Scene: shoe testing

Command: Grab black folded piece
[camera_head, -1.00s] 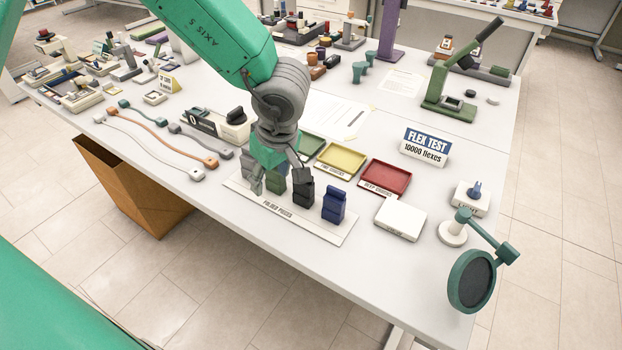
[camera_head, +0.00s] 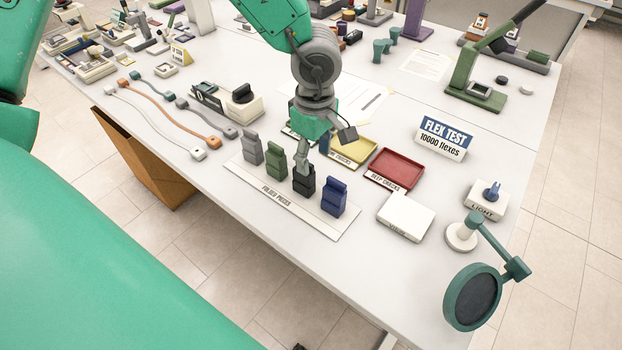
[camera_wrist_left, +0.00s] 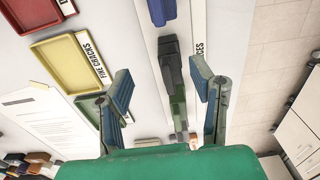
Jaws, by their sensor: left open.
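The black folded piece (camera_head: 304,184) stands upright in the row on the white strip labelled "FOLDED PIECES" (camera_head: 262,192), between the green piece (camera_head: 276,162) and the blue piece (camera_head: 334,200). My left gripper (camera_head: 325,154) is open and empty, above and just behind the black piece. One finger overlaps the top of the black piece in the head view; contact cannot be told. In the left wrist view the black piece (camera_wrist_left: 169,58) lies ahead, between the lines of the spread fingers (camera_wrist_left: 160,72), with the green piece (camera_wrist_left: 178,104) nearer the palm. My right gripper is not in view.
A grey piece (camera_head: 252,148) stands at the row's left end. Yellow (camera_head: 354,152) and red (camera_head: 397,168) trays lie behind the row. A white box (camera_head: 405,216) and a round magnifier-like stand (camera_head: 473,297) are to the right. The table's front edge is close.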

